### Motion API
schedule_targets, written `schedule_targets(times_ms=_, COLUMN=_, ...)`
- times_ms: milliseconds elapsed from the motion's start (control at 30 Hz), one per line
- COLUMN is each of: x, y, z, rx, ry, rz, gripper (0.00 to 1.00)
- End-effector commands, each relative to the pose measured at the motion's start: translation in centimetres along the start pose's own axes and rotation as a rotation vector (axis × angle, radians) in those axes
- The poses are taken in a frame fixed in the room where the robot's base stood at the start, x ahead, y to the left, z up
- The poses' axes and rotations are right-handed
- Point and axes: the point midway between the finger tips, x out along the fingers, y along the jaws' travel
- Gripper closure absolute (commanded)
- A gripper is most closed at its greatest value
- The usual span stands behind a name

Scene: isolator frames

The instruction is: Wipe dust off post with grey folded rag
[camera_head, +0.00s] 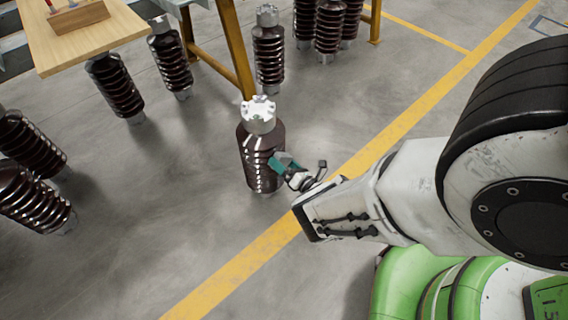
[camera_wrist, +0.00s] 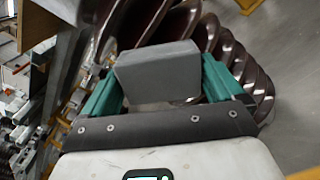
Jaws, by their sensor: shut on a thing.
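The post (camera_head: 262,150), a dark brown ribbed insulator with a pale metal cap, stands upright on the grey floor. Light patches on its ribs may be dust or glare; I cannot tell which. My gripper (camera_head: 281,163) is at its right side, about mid-height. In the wrist view my gripper (camera_wrist: 160,75) has teal fingers shut on the grey folded rag (camera_wrist: 158,70), with the brown ribs (camera_wrist: 248,75) just beyond. The rag is close against the post, but I cannot tell whether it touches. In the head view the rag is hidden.
Several similar brown insulators stand behind, such as one at the back (camera_head: 268,50), and others lie at the left (camera_head: 30,143). A wooden-topped table (camera_head: 95,35) with yellow legs is at the upper left. A yellow floor line (camera_head: 400,125) runs past the post; the floor around it is clear.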

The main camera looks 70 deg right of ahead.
Motion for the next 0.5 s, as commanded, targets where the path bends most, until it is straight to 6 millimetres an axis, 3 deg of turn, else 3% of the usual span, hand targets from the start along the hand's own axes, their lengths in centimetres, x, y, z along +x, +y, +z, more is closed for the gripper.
schedule_targets(times_ms=33, x=0.4, y=0.9, z=0.8, rx=0.001, ry=-0.006, rz=0.008, gripper=0.30)
schedule_targets(times_ms=200, x=0.3, y=1.8, z=1.8, rx=0.002, ry=-0.006, rz=0.008, gripper=0.30)
schedule_targets(times_ms=500, x=0.3, y=2.3, z=2.3, rx=0.002, ry=-0.006, rz=0.009, gripper=0.30)
